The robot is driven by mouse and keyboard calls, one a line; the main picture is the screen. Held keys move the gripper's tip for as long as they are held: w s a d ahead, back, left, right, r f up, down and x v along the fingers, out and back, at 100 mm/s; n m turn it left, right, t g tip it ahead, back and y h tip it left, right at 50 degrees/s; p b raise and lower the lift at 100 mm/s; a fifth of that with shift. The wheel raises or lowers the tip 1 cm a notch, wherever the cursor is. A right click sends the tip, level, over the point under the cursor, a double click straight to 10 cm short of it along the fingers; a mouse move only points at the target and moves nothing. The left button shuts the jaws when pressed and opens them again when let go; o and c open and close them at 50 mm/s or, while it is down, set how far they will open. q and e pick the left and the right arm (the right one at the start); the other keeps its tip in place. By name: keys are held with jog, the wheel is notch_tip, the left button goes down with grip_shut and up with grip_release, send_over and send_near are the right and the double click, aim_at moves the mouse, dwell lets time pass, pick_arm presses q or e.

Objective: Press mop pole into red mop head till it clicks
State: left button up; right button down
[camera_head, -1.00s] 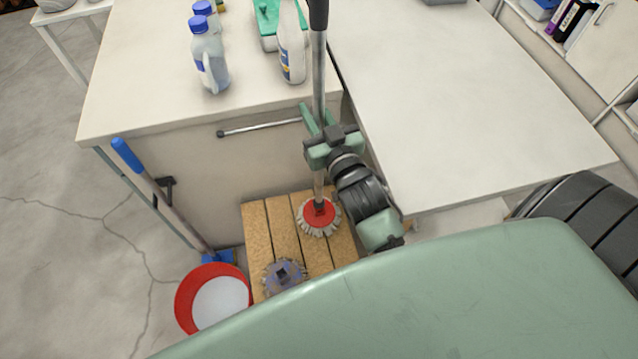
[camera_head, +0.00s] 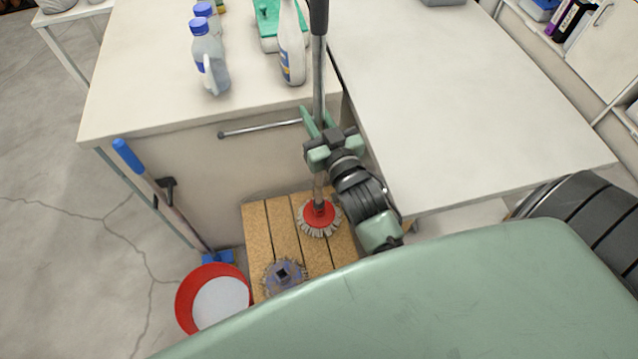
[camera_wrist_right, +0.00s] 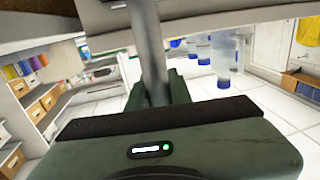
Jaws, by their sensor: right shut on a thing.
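The mop pole (camera_head: 319,82) is a grey metal pole with a dark grip at its top, standing close to upright. My right gripper (camera_head: 313,135) is shut on the pole below its middle. The pole (camera_wrist_right: 148,50) also shows between the fingers of my right gripper (camera_wrist_right: 160,95) in the right wrist view. The red mop head (camera_head: 318,217) has a pale fringe and lies on the wooden slatted platform (camera_head: 257,222). The pole's lower end meets the middle of the red head; whether it is locked in cannot be told. My left gripper is not in view.
A blue-grey mop head (camera_head: 283,275) lies on the same platform. A red bucket (camera_head: 183,299) and a blue-handled tool (camera_head: 170,200) stand at left. White counters (camera_head: 470,100) flank the pole, one bearing bottles (camera_head: 210,62). A rail (camera_head: 260,128) runs along the left cabinet.

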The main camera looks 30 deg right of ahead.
aim_at(321, 129)
jog(key=shift+f, duration=0.15)
jog(key=c, duration=1.2)
grip_release()
jog(key=s, duration=0.5)
jog(key=s+b, duration=0.1)
jog(key=s, duration=0.1)
jog(key=shift+s+a, duration=0.35)
jog(key=shift+s, duration=0.05)
